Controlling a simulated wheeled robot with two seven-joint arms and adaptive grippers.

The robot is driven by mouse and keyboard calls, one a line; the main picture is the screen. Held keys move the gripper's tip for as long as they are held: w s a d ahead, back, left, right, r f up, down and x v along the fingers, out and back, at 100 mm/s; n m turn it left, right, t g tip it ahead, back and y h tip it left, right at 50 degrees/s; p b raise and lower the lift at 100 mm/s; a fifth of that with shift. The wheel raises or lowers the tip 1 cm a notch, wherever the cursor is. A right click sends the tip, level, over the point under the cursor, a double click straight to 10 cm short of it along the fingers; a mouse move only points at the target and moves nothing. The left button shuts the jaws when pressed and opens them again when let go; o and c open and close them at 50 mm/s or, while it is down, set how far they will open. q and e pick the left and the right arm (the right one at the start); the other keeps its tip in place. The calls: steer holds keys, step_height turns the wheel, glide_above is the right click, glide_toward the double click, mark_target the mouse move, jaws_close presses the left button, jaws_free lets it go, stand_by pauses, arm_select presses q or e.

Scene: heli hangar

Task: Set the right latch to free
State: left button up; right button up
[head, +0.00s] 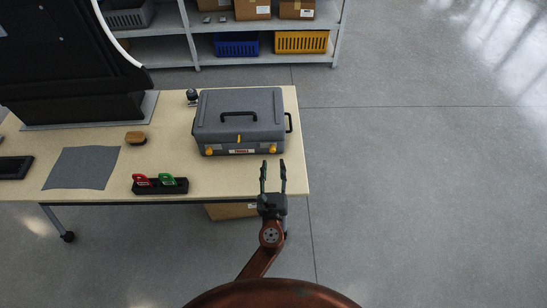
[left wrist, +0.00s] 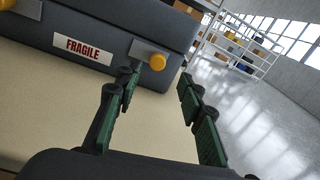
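A grey case (head: 238,112) with a black top handle stands shut on the table. Its front carries a left latch (head: 209,152) and a right latch (head: 272,149), each with a yellow knob, with a label between them. In the left wrist view the right latch (left wrist: 157,62) shows a yellow knob on a grey plate, right of the FRAGILE label (left wrist: 83,49). My left gripper (head: 273,166) is open and empty, in front of the right latch. In the left wrist view its green fingers (left wrist: 160,80) stand apart, short of the knob. My right gripper is out of view.
Shelves (head: 170,48) stand behind. Floor right of the table is clear.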

arm_select(q)
steer(key=s, duration=0.6)
steer(key=shift+s+d, duration=0.1)
steer(key=shift+s, duration=0.05)
stand_by(0.3)
